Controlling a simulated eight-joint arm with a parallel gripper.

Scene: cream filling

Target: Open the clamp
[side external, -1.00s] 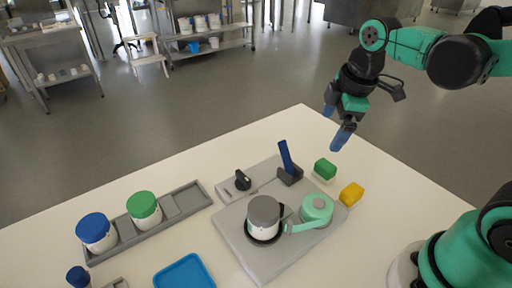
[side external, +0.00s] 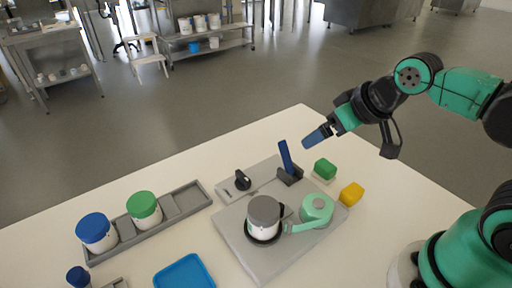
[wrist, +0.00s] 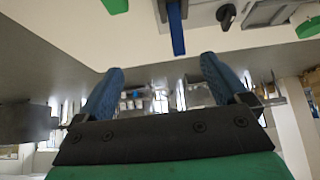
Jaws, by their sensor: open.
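The clamp has an upright blue lever (side external: 285,156) on a dark base (side external: 290,177) at the back edge of the grey plate (side external: 240,240). The blue lever also shows at the top of the wrist view (wrist: 176,30). A mint-green clamp arm (side external: 300,227) reaches from a round mint hub (side external: 316,207) to a ring around a grey-lidded white jar (side external: 264,214). My gripper (side external: 314,138) is open and empty, above and to the right of the lever, apart from it. Its two blue fingers show spread in the wrist view (wrist: 158,85).
A black knob (side external: 242,181) is left of the lever. A grey tray (side external: 182,201) holds blue-lidded and green-lidded jars. A blue tray (side external: 184,273) lies in front.

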